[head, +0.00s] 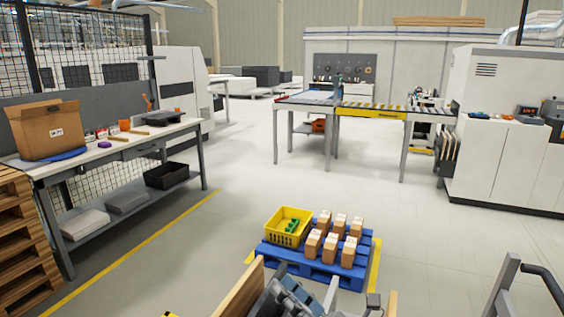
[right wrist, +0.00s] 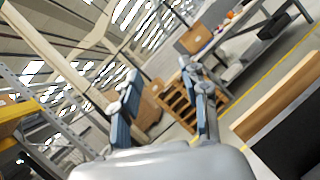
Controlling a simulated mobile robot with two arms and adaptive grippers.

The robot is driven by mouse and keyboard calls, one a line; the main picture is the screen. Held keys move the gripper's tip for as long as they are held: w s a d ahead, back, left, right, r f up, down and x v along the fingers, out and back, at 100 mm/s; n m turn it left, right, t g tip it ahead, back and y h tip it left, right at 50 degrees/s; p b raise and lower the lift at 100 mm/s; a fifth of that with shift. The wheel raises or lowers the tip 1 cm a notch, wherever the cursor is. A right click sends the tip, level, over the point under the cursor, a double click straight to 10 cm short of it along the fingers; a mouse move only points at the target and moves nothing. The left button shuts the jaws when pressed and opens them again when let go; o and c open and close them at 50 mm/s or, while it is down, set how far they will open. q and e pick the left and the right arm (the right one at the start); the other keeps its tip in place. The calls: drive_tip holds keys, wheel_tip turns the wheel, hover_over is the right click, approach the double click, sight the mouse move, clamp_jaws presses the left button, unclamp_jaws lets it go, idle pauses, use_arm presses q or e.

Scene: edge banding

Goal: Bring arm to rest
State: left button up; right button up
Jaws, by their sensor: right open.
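My right gripper (head: 285,297) shows at the bottom middle of the head view, close to a wooden board edge (head: 238,289). In the right wrist view its two blue-grey fingers stand wide apart, and the space between the fingertips (right wrist: 165,92) holds nothing. The gripper is open and empty. The wrist view is tilted. My left gripper is in neither view.
A blue pallet (head: 340,281) with a yellow crate (head: 288,227) and several small cartons (head: 330,248) lies ahead on the floor. A workbench (head: 110,152) with an open cardboard box (head: 45,133) stands left. A roller conveyor (head: 370,112) stands farther back. The floor between is clear.

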drive_tip(key=w+d+f+m+t+h, duration=0.1)
drive_tip(key=d+f+m+t+h, duration=0.15)
drive_tip(key=d+m+h, duration=0.55)
drive_tip(key=d+f+m+t+h, duration=0.2)
drive_tip(key=d+f+m+h, duration=0.25)
drive_tip(key=m, duration=0.65)
drive_tip(key=s+d+f+m+g+h, duration=0.55)
drive_tip(key=s+f+m, duration=0.25)
drive_tip(key=f+m, duration=0.3)
drive_tip(key=s+d+f+m+g+y, duration=0.1)
drive_tip(key=s+f+m+g, duration=0.35)
drive_tip(key=s, duration=0.45)
drive_tip(key=s+f+m+g, duration=0.3)
drive_tip(key=s+f+g, duration=0.15)
drive_tip(key=s, duration=0.45)
wheel_tip(320, 180, down, 26)
drive_tip(key=s+g, duration=0.2)
drive_tip(key=s+d+f+g, duration=0.1)
drive_tip(key=s+d+f, duration=0.2)
drive_tip(key=s+f, duration=1.3)
drive_tip(key=shift+s+d+f, duration=0.15)
drive_tip(key=shift+s+f, duration=0.05)
drive_tip(key=shift+s, duration=0.2)
